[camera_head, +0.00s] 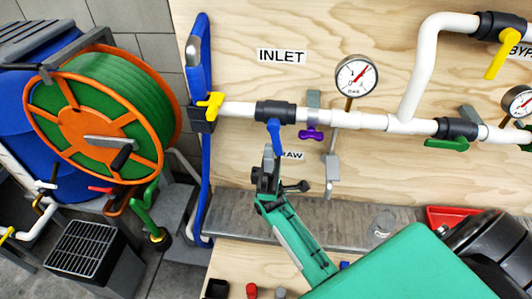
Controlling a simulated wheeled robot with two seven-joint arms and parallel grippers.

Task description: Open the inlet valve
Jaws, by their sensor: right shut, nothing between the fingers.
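The INLET label (282,57) is on the plywood board above a white horizontal pipe. Below it, a dark valve body (275,112) on the pipe carries a blue lever handle (276,138), which points down, crosswise to the pipe. A yellow handle (210,104) sits at the pipe's left end, by the blue hose. My right gripper (268,160) is just below the blue handle, its fingers shut and pointing up at the handle's lower end. I cannot tell whether they touch it. My left gripper is out of view.
A pressure gauge (356,77), a purple handle (311,133) and a grey spout (332,170) are to the right of the blue handle. A green handle (447,143) is farther right. An orange hose reel (95,125) stands at left. A grey ledge (350,222) runs below.

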